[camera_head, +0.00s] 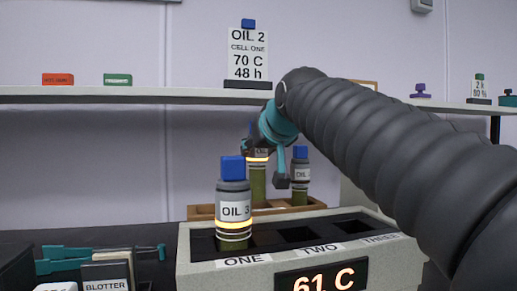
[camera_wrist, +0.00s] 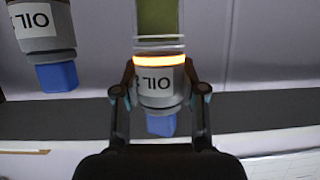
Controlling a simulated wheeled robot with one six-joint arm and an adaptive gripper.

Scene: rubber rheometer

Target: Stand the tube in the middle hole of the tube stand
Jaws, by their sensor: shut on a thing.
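The held tube (camera_head: 258,185) has a blue cap, an OIL label, an orange-yellow ring and dark green contents. It is upright over the middle of the wooden tube stand (camera_head: 203,212). My gripper (camera_wrist: 160,92) is shut on its labelled upper part, with one finger on each side in the wrist view. Its lower end is at the stand's top in the head view; I cannot tell whether it is inside the middle hole. Another OIL tube (camera_head: 300,178) stands upright at the stand's right, and shows upper left in the wrist view (camera_wrist: 42,28).
A grey heating block (camera_head: 210,272) reading 61 C stands in front of the stand. An OIL 3 tube (camera_head: 234,205) sits in its slot ONE; TWO and THREE look empty. A blotter (camera_head: 106,275) lies at left. A shelf (camera_head: 150,95) with a sign (camera_head: 247,55) runs behind.

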